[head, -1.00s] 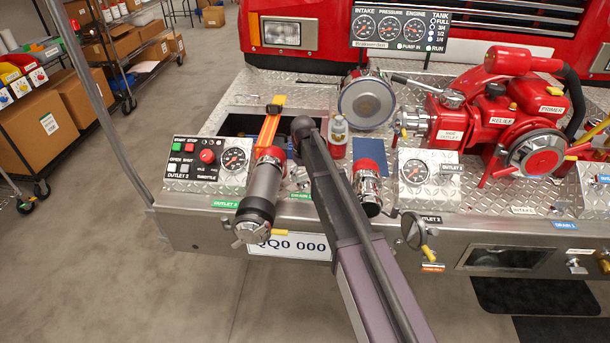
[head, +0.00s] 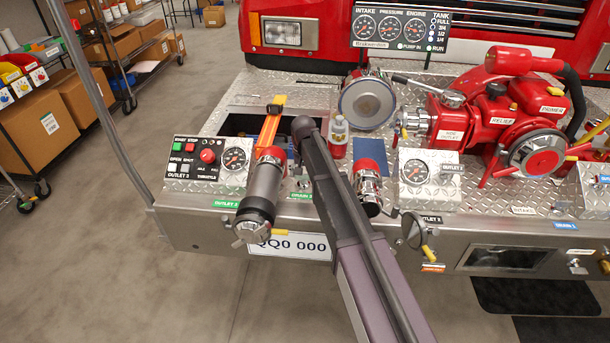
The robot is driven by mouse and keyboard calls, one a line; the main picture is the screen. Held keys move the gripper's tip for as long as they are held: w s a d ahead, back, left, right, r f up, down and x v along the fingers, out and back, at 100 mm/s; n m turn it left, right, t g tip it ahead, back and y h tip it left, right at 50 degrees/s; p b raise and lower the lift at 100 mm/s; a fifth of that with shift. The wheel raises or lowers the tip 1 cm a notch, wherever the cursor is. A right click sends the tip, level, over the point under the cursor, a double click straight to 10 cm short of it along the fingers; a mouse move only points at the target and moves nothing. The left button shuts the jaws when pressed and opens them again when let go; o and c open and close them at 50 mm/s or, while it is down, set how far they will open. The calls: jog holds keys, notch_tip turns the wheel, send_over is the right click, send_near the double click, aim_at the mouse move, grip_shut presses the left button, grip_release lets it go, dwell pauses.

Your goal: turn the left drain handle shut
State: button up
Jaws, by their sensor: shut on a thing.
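A green label (head: 300,196) on the front edge of the steel bumper, left of my arm, appears to mark the left drain; its text is too small to read surely. The left drain handle is not clearly visible; my dark arm link (head: 335,195) crosses in front of that area. I cannot tell the handle's angle. My gripper is hidden behind my arm, so its jaws and any contact with the handle do not show.
Left of my arm, a capped outlet pipe (head: 260,190) sticks out over the bumper's edge. Right of it is a red-and-chrome outlet (head: 368,185). A red pump (head: 490,120) fills the right. Floor in front is clear.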

jog(key=shift+w, duration=0.2)
jog(key=o, duration=0.8)
jog(key=shift+s, duration=0.25)
